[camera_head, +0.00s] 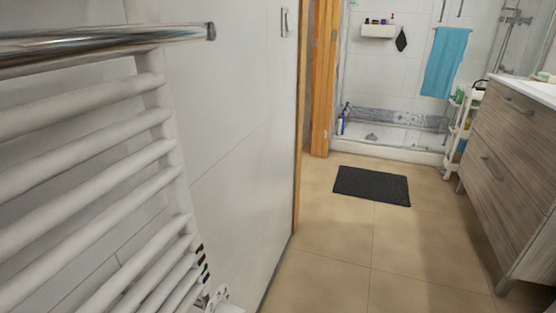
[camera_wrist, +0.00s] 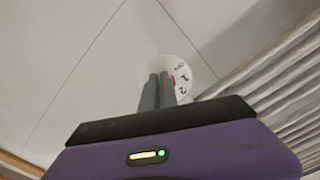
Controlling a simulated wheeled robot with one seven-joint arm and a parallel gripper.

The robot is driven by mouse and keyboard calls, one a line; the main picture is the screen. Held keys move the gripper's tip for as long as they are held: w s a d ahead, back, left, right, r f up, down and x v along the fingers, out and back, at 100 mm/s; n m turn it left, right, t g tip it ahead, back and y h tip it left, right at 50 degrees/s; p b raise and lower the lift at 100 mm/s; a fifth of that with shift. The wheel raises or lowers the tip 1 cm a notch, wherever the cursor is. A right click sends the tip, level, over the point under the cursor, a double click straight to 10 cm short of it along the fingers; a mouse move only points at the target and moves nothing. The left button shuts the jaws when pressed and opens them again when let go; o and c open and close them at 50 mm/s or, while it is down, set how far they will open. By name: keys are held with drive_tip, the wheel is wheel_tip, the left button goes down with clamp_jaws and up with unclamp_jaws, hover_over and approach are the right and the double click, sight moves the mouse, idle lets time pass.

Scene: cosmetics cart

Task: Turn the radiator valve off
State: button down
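The radiator valve (camera_wrist: 181,77) shows in the wrist view as a white round dial with dark numerals and a small red mark. It sits past my fingertips, and the fingers cover its left part. In the head view, a white knob-like part (camera_head: 219,297) low beside the radiator seems to be the valve, cut by the bottom edge. My gripper (camera_wrist: 159,77) has a purple body and two grey fingers, side by side with almost no gap and nothing seen between them. The fingertips overlap the dial in the picture; I cannot tell whether they touch it. I cannot make out my gripper in the head view.
A white towel radiator (camera_head: 95,183) with a chrome bar (camera_head: 100,45) fills the left, against a white tiled wall (camera_head: 235,130). A wooden drawer cabinet (camera_head: 520,150) stands at right. A dark mat (camera_head: 372,186) lies on the otherwise open tan floor before the shower.

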drive_tip(key=shift+d+f+b, duration=0.15)
drive_tip(key=shift+b, duration=0.15)
drive_tip(key=shift+v, duration=2.95)
drive_tip(key=shift+s+f, duration=0.1)
drive_tip(key=shift+s, duration=0.05)
